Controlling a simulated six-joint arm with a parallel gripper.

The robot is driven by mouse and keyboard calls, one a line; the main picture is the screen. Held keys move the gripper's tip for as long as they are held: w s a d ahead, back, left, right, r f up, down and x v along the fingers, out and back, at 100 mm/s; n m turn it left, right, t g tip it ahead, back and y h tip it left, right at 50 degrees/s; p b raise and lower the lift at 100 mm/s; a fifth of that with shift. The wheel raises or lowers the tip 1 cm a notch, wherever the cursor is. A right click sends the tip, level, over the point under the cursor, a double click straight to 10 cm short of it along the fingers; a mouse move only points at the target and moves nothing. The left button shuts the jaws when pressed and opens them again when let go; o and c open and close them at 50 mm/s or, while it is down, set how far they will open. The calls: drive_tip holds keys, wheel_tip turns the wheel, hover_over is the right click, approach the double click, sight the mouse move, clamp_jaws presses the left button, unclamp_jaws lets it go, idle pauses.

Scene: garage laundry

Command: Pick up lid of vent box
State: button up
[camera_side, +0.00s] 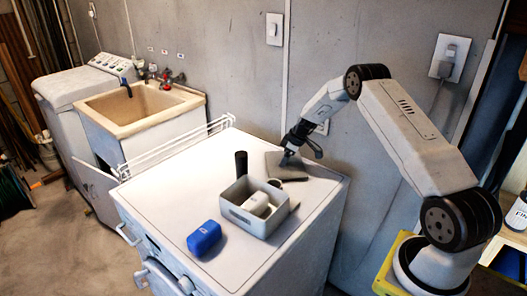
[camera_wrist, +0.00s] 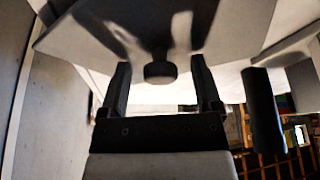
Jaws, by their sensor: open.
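A flat grey lid (camera_side: 318,167) lies on the white machine's top at the back right. In the wrist view the lid (camera_wrist: 90,35) fills the upper part of the picture, with a short dark round knob (camera_wrist: 160,72) standing out from it. My gripper (camera_side: 289,158) is over the lid's left part. In the wrist view its two dark fingers stand apart, one on each side of the knob, with visible gaps, so it is open and empty. The grey vent box (camera_side: 235,212) stands uncovered in front of the lid, with a white item (camera_side: 257,203) inside.
A black cylinder (camera_side: 240,164) stands behind the box; it also shows at the right of the wrist view (camera_wrist: 263,112). A blue object (camera_side: 204,239) lies at the front left of the machine top (camera_side: 165,190). A white rack rail (camera_side: 180,149) runs along its back left edge.

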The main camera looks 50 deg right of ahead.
idle(0.4)
clamp_jaws()
drive_tip(key=shift+r, duration=0.15)
drive_tip(key=shift+r, duration=0.55)
wheel_tip(320, 180, up, 2)
drive_tip(key=s+a+r, duration=0.3)
drive_tip(key=s+r, duration=0.1)
drive_tip(key=s, duration=0.2)
drive_tip(key=s+a+r, duration=0.2)
drive_tip(key=s+r, duration=0.3)
drive_tip(key=s, duration=0.1)
drive_tip(key=shift+s+a+r, duration=0.3)
drive_tip(key=shift+s+a, duration=0.1)
